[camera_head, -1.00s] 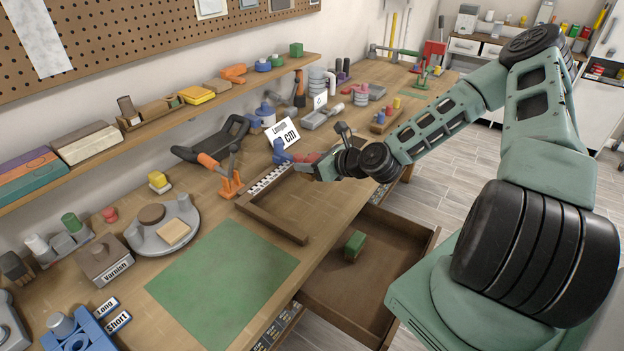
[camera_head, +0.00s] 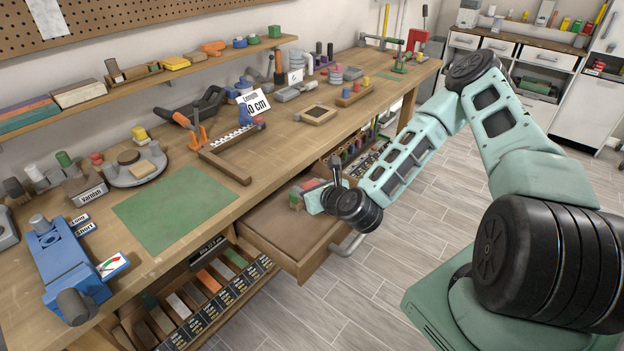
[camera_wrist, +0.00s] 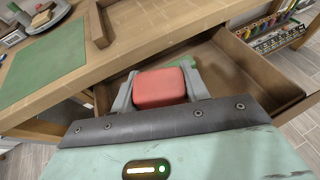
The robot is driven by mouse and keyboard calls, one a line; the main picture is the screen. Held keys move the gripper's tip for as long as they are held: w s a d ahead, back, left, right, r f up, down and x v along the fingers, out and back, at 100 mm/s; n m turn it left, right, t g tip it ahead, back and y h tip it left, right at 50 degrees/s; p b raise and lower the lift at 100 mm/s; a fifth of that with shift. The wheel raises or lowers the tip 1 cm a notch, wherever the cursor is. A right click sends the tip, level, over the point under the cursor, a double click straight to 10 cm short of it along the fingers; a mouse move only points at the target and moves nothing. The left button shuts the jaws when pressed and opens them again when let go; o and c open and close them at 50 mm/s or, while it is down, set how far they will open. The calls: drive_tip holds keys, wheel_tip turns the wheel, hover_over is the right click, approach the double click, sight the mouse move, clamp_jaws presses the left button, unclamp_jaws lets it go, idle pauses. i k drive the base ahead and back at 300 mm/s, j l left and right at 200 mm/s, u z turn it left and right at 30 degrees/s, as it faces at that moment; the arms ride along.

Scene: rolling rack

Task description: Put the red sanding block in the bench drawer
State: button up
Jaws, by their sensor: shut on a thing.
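My gripper (camera_wrist: 160,90) is shut on the red sanding block (camera_wrist: 160,88), with one grey finger on each side of it. The bench drawer (camera_head: 320,262) stands pulled out under the bench top. In the head view my gripper (camera_head: 307,199) is over the drawer's far right part; the block is small and partly hidden there. The wrist view shows the block in front of the open drawer (camera_wrist: 240,75). A green block (camera_wrist: 187,62) shows just behind the red one, mostly hidden by it. I cannot tell how high the red block is above the drawer floor.
The bench top (camera_head: 165,255) runs along the drawer's back side, with a green mat (camera_head: 178,207) and a wooden frame (camera_head: 228,165) on it. A lower rack (camera_head: 205,300) of several coloured blocks sits below. The drawer handle (camera_head: 347,245) sticks out in front.

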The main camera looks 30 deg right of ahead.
sight(274, 214)
drive_tip(key=k+z, duration=0.1)
drive_tip(key=z, duration=1.05)
drive_tip(key=i+j+z, duration=0.1)
drive_tip(key=j+z, duration=0.25)
drive_tip(key=i+j+z, duration=0.1)
drive_tip(key=j+z, duration=0.6)
drive_tip(key=j, duration=0.1)
